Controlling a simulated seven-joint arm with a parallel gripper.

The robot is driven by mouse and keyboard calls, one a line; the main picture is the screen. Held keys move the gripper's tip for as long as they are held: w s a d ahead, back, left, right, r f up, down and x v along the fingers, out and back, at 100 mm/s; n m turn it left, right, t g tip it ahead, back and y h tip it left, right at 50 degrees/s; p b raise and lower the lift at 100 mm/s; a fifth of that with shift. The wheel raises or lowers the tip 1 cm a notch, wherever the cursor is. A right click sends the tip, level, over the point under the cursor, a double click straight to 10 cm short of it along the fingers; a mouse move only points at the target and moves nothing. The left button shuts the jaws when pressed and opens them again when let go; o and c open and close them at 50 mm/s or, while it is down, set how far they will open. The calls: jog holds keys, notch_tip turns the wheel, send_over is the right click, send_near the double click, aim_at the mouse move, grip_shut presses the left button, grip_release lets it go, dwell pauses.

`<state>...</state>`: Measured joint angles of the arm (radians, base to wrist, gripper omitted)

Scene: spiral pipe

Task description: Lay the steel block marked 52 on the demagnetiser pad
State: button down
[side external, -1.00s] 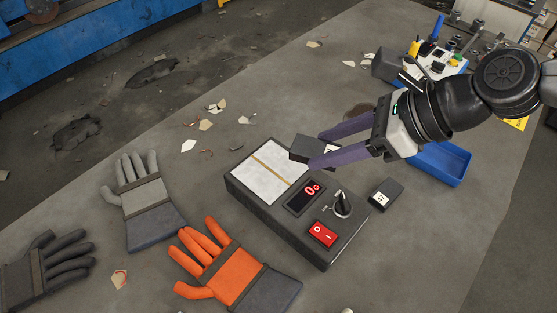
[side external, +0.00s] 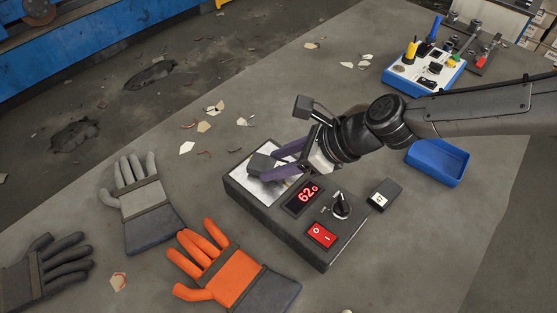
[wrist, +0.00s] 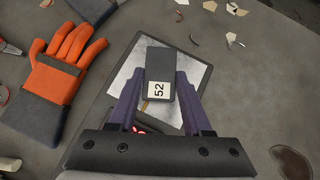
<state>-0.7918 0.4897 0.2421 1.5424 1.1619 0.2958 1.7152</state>
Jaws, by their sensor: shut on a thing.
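The steel block marked 52 (wrist: 160,65) is a dark block with a white label, seen from above in the wrist view. It also shows in the side view (side external: 259,163). My gripper (side external: 279,161) is shut on it, with one purple finger on each side. The block is over the white pad (side external: 250,184) of the demagnetiser (side external: 272,222), at or just above its surface; I cannot tell whether it touches. The demagnetiser's red display reads about 62. Its black knob (side external: 341,206) and red switch (side external: 322,235) are on the near right part.
A second block, marked 47 or similar (side external: 384,195), lies right of the demagnetiser. A blue tray (side external: 437,163) is behind it. An orange glove (side external: 228,262) and grey gloves (side external: 142,200) lie to the left. Scraps litter the bench behind the pad.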

jog(key=shift+f, duration=0.1)
dwell(0.3)
jog(key=shift+c, duration=1.7)
grip_release()
jog(key=shift+f, duration=0.15)
jog(key=shift+r, duration=0.25)
jog(key=v, duration=1.2)
